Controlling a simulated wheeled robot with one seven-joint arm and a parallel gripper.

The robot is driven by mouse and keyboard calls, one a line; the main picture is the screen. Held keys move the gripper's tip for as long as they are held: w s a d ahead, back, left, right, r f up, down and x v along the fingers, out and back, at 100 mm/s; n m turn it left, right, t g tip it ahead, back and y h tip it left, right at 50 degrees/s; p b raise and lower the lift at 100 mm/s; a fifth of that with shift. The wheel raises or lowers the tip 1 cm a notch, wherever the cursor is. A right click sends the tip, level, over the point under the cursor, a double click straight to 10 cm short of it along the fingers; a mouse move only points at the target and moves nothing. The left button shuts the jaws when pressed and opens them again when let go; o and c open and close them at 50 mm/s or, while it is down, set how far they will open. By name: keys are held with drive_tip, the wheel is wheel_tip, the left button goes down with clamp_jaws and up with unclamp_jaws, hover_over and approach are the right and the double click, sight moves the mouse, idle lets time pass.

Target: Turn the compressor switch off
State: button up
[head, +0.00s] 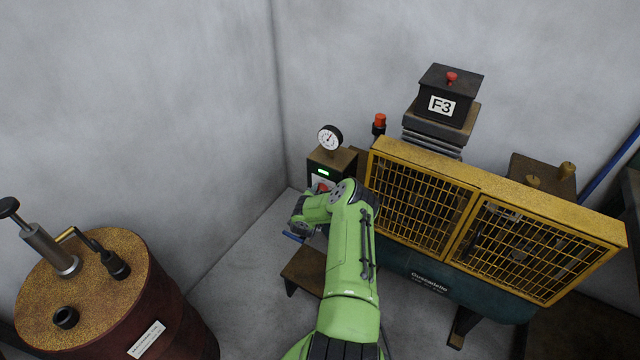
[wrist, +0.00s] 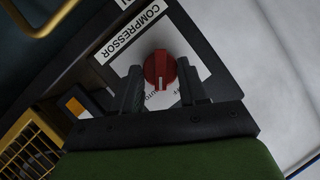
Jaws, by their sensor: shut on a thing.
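The compressor switch is a red round knob (wrist: 160,70) on a pale plate below the COMPRESSOR label (wrist: 130,34). In the wrist view my gripper (wrist: 160,74) has one finger on each side of the knob and is shut on it. A white mark on the knob points down toward my palm, next to partly hidden lettering. In the head view a bit of red (head: 322,187) shows on the switch box (head: 345,158) beyond my green arm. My gripper is mostly hidden there. A green light (head: 323,172) glows on the box.
A pressure gauge (head: 330,138) stands above the box. The yellow mesh guard (head: 470,190) is close on the right, with a red-topped post (head: 379,121) near it. A rusty red drum (head: 110,300) stands at the left. Grey walls meet behind the box.

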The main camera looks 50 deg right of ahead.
drive_tip(key=shift+w+r+n+g+b, duration=0.1)
drive_tip(key=shift+w+n+g+b, duration=0.15)
drive_tip(key=shift+n+g+b, duration=0.7)
drive_tip(key=shift+w+n+g+b, duration=0.2)
drive_tip(key=shift+n+g+b, duration=0.25)
drive_tip(key=shift+n+g, duration=0.85)
drive_tip(key=o, duration=1.1)
drive_tip(key=shift+c, duration=0.2)
drive_tip(key=p+v, duration=0.4)
drive_tip(key=v, duration=1.2)
